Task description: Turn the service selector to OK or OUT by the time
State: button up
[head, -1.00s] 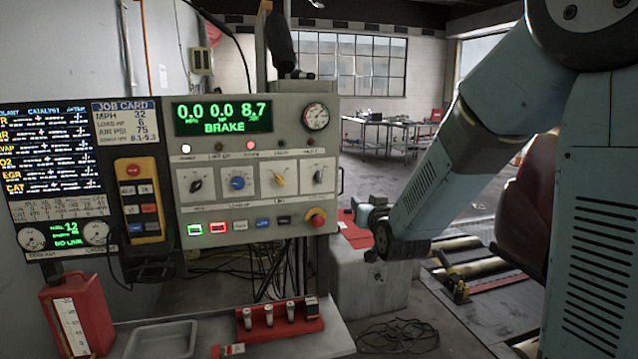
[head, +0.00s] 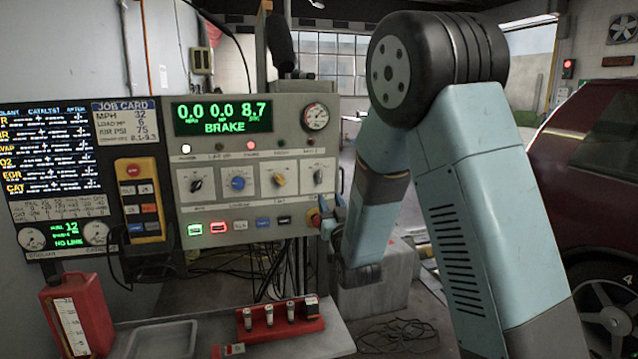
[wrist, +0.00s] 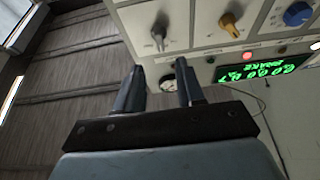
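The control panel (head: 258,200) carries a row of knobs: one black (head: 196,185), one blue (head: 237,183), one yellow (head: 279,180) and one grey (head: 319,177) at the right end. Their labels are too small to read, so I cannot tell which is the service selector. My gripper (head: 328,212) is at the panel's lower right edge, partly covering the red stop button (head: 313,217). In the wrist view my gripper (wrist: 161,68) is open and empty, fingers apart. The grey knob (wrist: 160,32) and yellow knob (wrist: 232,22) lie beyond the fingertips, apart from them.
The green display (head: 222,117) reads 0.0, 0.0, 8.7 and BRAKE, with a round gauge (head: 316,117) beside it. Below are a red rack (head: 281,320), a grey tray (head: 163,340) and a red jug (head: 76,315). A red car (head: 590,165) stands at right.

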aim_at(321, 178)
jog(key=x, duration=0.9)
jog(key=shift+w, duration=0.15)
jog(key=shift+c, duration=0.2)
grip_shut()
